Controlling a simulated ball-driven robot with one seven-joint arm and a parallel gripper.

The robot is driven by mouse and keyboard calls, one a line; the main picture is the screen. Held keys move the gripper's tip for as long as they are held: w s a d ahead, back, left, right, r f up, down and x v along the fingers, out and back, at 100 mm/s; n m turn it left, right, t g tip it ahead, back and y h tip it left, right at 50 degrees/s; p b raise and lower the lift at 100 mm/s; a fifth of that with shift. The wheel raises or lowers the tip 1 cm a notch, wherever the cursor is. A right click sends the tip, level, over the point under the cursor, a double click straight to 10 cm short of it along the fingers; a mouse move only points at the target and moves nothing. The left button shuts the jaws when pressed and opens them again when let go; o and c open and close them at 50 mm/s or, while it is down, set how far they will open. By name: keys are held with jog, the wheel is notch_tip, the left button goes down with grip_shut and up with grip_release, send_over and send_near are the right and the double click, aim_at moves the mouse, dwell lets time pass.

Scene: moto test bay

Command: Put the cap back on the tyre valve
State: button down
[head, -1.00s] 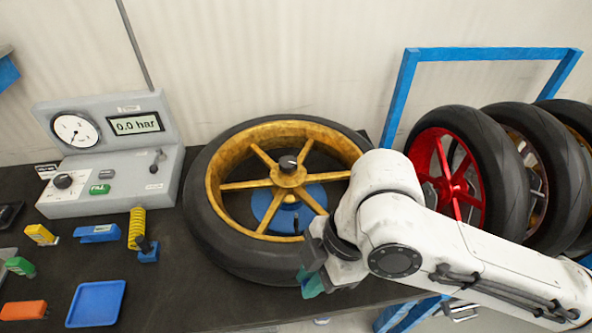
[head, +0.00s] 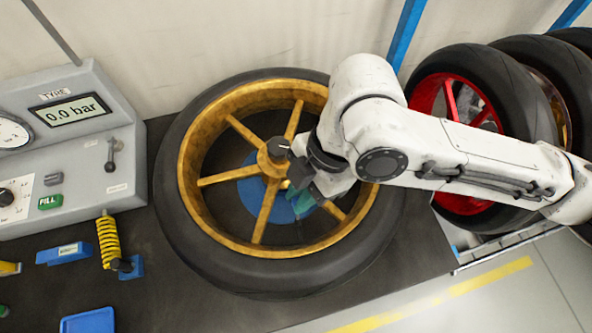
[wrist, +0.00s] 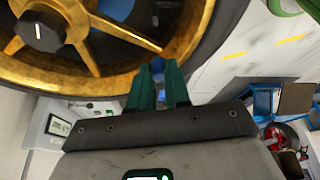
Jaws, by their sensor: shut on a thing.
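The tyre (head: 190,245) lies flat on the bench around a gold spoked wheel (head: 264,205). My gripper (head: 301,203) is over the wheel's opening, right of the hub, with its teal fingers pointing down. In the wrist view my gripper (wrist: 157,78) is shut on a small blue piece, which looks like the cap (wrist: 157,65). The cap is mostly hidden between the fingers, and I cannot make it out in the head view. The gold rim is just beyond the fingertips in the wrist view. I cannot make out the tyre valve in either view.
A grey gauge box (head: 110,150) reading 0.0 bar stands at the left. A yellow coiled hose (head: 108,243) and a blue tray (head: 88,321) lie in front of it. A red-rimmed wheel (head: 452,105) stands in a rack at the right. A dark hub knob (head: 277,148) rises beside my gripper.

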notch_tip(320, 180, down, 6)
jog(key=b, duration=0.5)
jog(key=shift+f, duration=0.15)
jog(key=shift+d, duration=0.1)
dwell(0.7)
jog(key=shift+f, duration=0.15)
dwell(1.4)
jog(key=c, duration=0.5)
grip_release()
dwell(0.3)
